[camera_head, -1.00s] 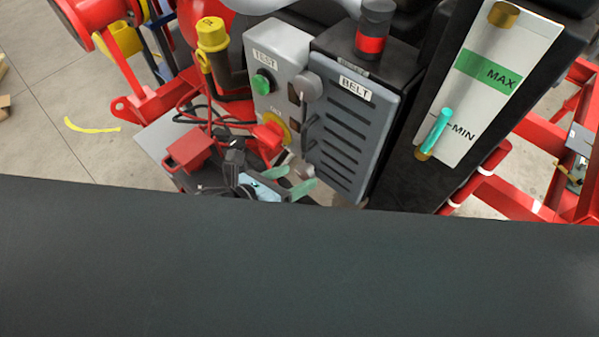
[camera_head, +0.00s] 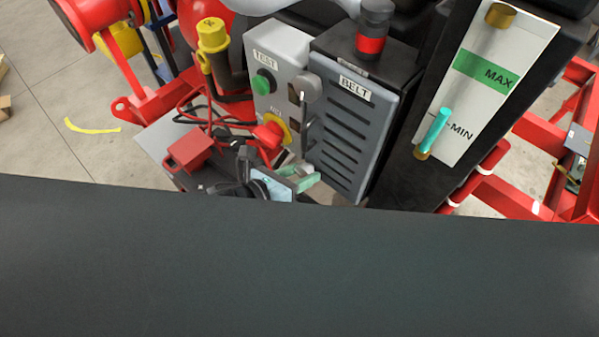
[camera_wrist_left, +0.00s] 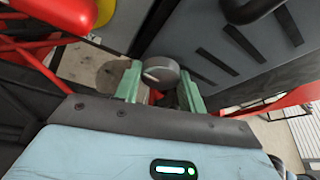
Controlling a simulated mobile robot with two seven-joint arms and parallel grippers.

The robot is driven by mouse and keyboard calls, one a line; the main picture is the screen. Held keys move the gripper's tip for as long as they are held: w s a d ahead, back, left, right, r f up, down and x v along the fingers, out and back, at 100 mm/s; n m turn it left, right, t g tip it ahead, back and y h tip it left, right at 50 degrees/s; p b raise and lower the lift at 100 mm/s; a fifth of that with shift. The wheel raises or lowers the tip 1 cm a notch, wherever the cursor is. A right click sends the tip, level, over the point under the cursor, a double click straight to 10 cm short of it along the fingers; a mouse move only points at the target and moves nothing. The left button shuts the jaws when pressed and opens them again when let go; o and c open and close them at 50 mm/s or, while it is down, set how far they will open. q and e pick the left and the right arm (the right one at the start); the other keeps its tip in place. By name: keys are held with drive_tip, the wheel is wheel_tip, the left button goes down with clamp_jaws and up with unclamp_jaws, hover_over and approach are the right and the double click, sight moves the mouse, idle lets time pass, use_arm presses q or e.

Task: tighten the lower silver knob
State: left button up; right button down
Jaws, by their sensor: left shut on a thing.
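The lower silver knob (camera_wrist_left: 160,72) is a round grey disc between the two green fingers of my left gripper (camera_wrist_left: 161,84) in the left wrist view. The fingers are closed on its sides. In the head view my left gripper (camera_head: 299,177) is low at the foot of the grey panel, just above the dark edge, and the knob is mostly hidden there by the fingers. Another silver knob (camera_head: 309,87) sits higher, between the TEST box and the BELT cover, with a dark handle below it. My right gripper is not in view.
The grey TEST box (camera_head: 285,45) carries a green button (camera_head: 263,83) and a red knob on a yellow plate (camera_head: 268,131). The slotted BELT cover (camera_head: 350,130) stands close on the right. Red cables (camera_head: 205,115) hang at the left. A broad dark surface (camera_head: 300,265) fills the foreground.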

use_arm(q)
drive_tip(key=shift+n+h, duration=0.5)
drive_tip(key=shift+n, duration=0.4)
drive_tip(key=shift+a+f+n+g+h, duration=0.1)
drive_tip(key=shift+n+g+h, duration=0.4)
drive_tip(key=shift+n+h, duration=0.7)
drive_tip(key=shift+n, duration=0.4)
drive_tip(key=o, duration=1)
drive_tip(key=shift+c, duration=0.2)
